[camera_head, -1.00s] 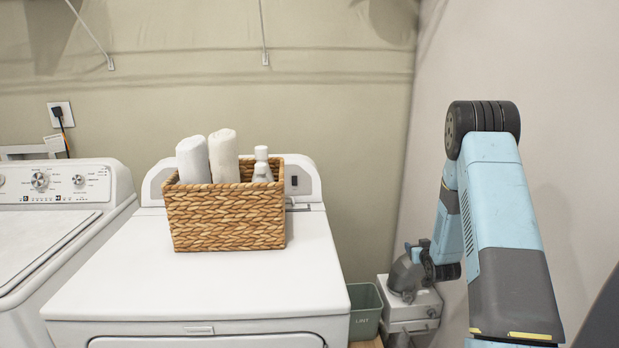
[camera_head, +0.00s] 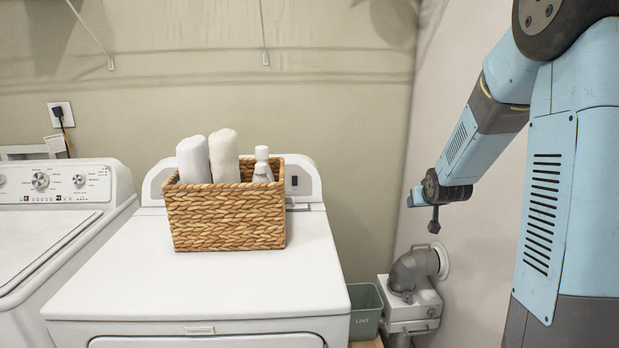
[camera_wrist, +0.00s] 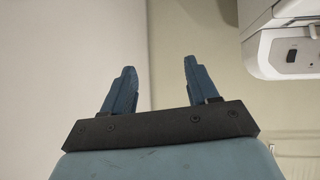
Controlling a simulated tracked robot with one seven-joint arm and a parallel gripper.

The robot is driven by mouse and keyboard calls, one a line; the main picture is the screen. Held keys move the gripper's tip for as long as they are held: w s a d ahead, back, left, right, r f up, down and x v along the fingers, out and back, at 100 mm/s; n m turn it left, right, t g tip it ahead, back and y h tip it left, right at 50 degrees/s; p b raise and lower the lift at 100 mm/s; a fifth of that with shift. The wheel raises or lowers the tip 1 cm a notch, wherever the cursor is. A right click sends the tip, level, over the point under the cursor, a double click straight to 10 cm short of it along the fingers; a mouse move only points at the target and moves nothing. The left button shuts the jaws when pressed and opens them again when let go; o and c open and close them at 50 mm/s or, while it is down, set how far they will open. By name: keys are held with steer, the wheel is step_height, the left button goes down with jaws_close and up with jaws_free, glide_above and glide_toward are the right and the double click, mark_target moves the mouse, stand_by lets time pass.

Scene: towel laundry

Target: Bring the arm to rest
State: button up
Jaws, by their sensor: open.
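My arm (camera_head: 470,140) is at the right of the head view, raised and bent. Its far end hangs in front of the right-hand wall, above a grey elbow pipe. My gripper (camera_wrist: 158,85) shows in the wrist view with its two blue fingers well apart and nothing between them. In the head view its end (camera_head: 434,224) is small, and its finger opening cannot be made out there.
A wicker basket (camera_head: 225,220) with two rolled white towels and white bottles stands on the white dryer (camera_head: 150,285). A washer (camera_head: 40,235) is at left. A green lint bin (camera_head: 365,312) and a grey pipe (camera_head: 415,268) are right of the dryer.

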steer(key=s+a+r+g, duration=0.1)
steer(key=s+a+r, duration=0.3)
steer(key=s, duration=0.6)
steer(key=s+a+r+g, duration=0.2)
steer(key=s+r, duration=0.4)
steer(key=s, duration=0.3)
steer(key=s+a+g, duration=0.1)
steer(key=s, duration=0.8)
steer(key=s+a+r+g+y, duration=0.1)
steer(key=s+a, duration=0.1)
steer(key=s, duration=0.7)
steer(key=shift+s+r, duration=0.2)
steer(key=shift+r, duration=0.05)
